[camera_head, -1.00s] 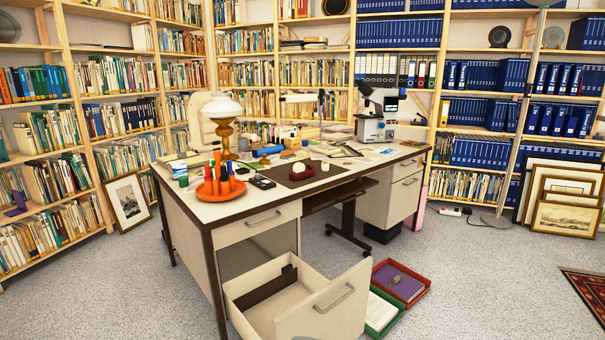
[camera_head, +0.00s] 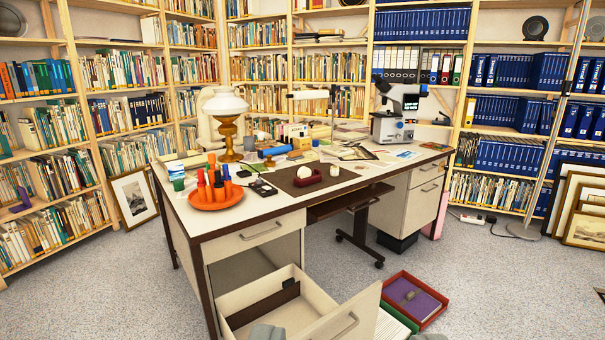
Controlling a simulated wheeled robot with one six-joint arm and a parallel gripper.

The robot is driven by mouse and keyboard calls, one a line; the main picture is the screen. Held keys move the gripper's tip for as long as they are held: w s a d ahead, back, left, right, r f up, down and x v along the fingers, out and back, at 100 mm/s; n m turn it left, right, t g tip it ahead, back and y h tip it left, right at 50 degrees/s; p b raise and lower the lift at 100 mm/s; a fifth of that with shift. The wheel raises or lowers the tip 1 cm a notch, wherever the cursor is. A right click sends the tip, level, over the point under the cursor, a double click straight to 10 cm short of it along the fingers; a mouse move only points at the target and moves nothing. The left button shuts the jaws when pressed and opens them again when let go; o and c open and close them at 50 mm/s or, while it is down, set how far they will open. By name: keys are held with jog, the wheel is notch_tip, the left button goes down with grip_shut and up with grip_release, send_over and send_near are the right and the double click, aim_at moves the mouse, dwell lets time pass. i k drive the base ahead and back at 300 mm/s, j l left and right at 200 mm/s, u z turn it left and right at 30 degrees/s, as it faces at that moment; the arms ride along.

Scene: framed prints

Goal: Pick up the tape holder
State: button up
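A small dark red holder with a white roll-like piece (camera_head: 306,175), which looks like the tape holder, sits on the dark desk mat (camera_head: 332,178) on the desk. Two grey tips of my gripper (camera_head: 348,335) show at the bottom edge, wide apart, with nothing seen held between them. The rest of the gripper is out of frame. The gripper tips are low in the picture, and the holder is well beyond them.
The desk (camera_head: 258,208) carries an orange tray (camera_head: 215,200) of upright items, a brass lamp (camera_head: 228,130) and a microscope (camera_head: 392,125). An open drawer (camera_head: 325,318) juts out in front. Red and green trays (camera_head: 432,320) lie on the floor. Carpet is clear at right.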

aim_at(305, 176)
jog(key=i+l+u, duration=0.1)
jog(key=i+l, duration=0.15)
jog(key=i+l+u, duration=0.1)
jog(key=i+l, duration=0.2)
jog(key=i+l+u, duration=0.1)
jog(key=i+l, duration=0.25)
jog(key=i+l+u, duration=0.1)
jog(key=i+l, duration=0.2)
jog(key=i+l+u, duration=0.1)
jog(key=i+l, duration=0.15)
jog(key=l, duration=0.15)
jog(key=i+l+u, duration=0.15)
jog(key=i+l, duration=0.15)
jog(key=i+l+u, duration=0.1)
jog(key=l, duration=0.4)
jog(key=i+l+u, duration=0.1)
jog(key=i+l, duration=0.25)
jog(key=l, duration=0.1)
